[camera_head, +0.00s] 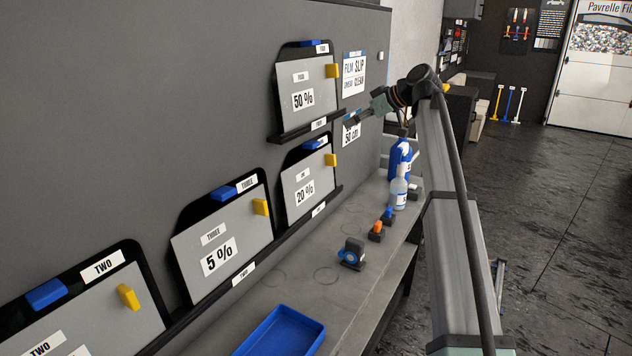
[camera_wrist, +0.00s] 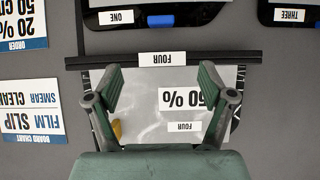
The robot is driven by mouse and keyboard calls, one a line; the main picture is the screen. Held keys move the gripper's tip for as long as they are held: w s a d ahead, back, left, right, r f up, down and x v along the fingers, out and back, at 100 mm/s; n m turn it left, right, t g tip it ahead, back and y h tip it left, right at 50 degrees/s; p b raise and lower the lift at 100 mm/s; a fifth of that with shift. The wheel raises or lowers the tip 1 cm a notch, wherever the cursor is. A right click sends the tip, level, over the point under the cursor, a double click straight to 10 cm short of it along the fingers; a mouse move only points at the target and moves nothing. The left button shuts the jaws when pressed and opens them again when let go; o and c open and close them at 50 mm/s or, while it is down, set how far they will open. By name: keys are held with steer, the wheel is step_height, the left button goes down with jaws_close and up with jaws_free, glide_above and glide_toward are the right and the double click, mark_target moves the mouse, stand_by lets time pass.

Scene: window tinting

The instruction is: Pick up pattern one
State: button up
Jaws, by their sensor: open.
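Pattern one is a black rounded template with a blue tab (camera_head: 312,145), hanging on the grey wall panel. A grey sheet (camera_head: 308,178) marked 20 % with a yellow tab covers most of it. In the upside-down wrist view, its black edge, blue tab (camera_wrist: 160,20) and ONE label show at the top. My gripper (camera_head: 350,118) is open and empty, to the right of and a little higher than pattern one in the head view. In the wrist view its spread fingers (camera_wrist: 160,78) are in front of pattern four's 50 % sheet (camera_wrist: 145,100).
Patterns three (camera_head: 219,243) and two (camera_head: 85,320) hang further left; pattern four (camera_head: 307,85) hangs above pattern one on a black ledge (camera_head: 305,127). A bench (camera_head: 305,292) below carries a blue tray (camera_head: 281,333), bottles (camera_head: 399,190) and small tools.

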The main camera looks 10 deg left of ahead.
steer(key=p, duration=0.4)
glide_toward(317, 144)
steer(key=x, duration=0.5)
steer(key=shift+w+a+r, duration=0.15)
steer(key=shift+r, duration=0.2)
steer(key=shift+s+f+p+x, duration=0.15)
steer(key=shift+p+x, duration=0.4)
steer(key=shift+x, duration=0.95)
steer(key=shift+s+f+p+x, duration=0.15)
steer(key=shift+p+x, duration=0.4)
steer(key=shift+x, duration=0.95)
jaws_close()
